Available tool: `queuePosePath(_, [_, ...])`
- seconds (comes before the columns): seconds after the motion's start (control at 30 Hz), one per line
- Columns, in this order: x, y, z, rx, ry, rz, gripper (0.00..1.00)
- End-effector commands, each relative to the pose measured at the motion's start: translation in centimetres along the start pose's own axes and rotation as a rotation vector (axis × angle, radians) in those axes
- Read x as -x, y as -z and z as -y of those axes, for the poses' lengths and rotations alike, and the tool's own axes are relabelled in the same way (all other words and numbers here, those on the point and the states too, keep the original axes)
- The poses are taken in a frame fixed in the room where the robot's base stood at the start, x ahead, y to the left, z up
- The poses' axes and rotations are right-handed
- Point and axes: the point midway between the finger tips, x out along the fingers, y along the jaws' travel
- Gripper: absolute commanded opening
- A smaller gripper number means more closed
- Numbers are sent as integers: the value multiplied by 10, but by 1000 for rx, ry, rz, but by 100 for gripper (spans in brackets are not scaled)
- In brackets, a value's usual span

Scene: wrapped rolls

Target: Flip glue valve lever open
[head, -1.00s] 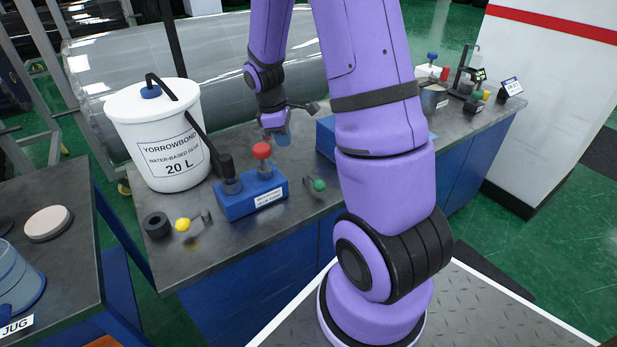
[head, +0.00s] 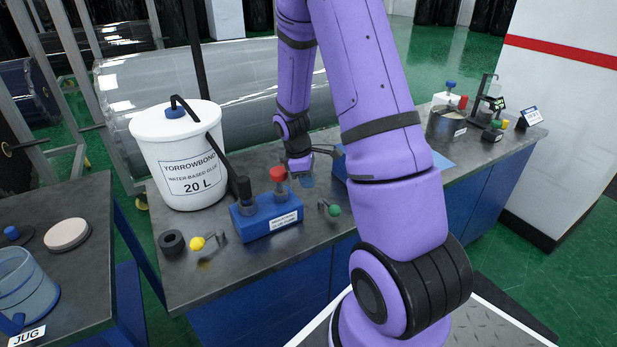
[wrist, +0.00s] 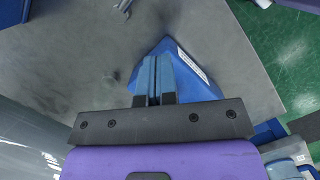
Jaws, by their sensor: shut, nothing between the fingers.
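A blue valve block (head: 268,218) with a white label, a red knob (head: 278,174) and a black-topped post (head: 244,189) sits on the bench beside the white glue bucket (head: 182,160). A small lever with a yellow ball (head: 197,243) lies left of the block, and one with a green ball (head: 335,210) lies to its right. I cannot tell which is the glue valve lever. My gripper (head: 307,182) hangs just behind and right of the red knob, empty. In the wrist view its blue fingers (wrist: 155,75) are together, over a blue labelled body (wrist: 190,72).
A black ring (head: 172,242) lies at the bench's left. Another blue box (head: 340,165) is partly hidden behind my arm. A metal pot (head: 445,123) and small fittings stand at the far right. A side table (head: 75,285) holds a clear jug (head: 22,285).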

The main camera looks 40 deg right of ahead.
Motion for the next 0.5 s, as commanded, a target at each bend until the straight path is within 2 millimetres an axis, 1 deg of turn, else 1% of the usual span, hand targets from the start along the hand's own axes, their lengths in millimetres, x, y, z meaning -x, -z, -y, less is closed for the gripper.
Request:
queuePosePath(0.03, [-10, 0, 1, 1, 4, 3, 0])
queuePosePath(0.1, [-23, 0, 1, 1, 3, 2, 0])
queuePosePath(0.37, [-65, 0, 1, 1, 3, 2, 0])
queuePosePath(0.5, [-76, -18, 0, -2, 1, 0, 0])
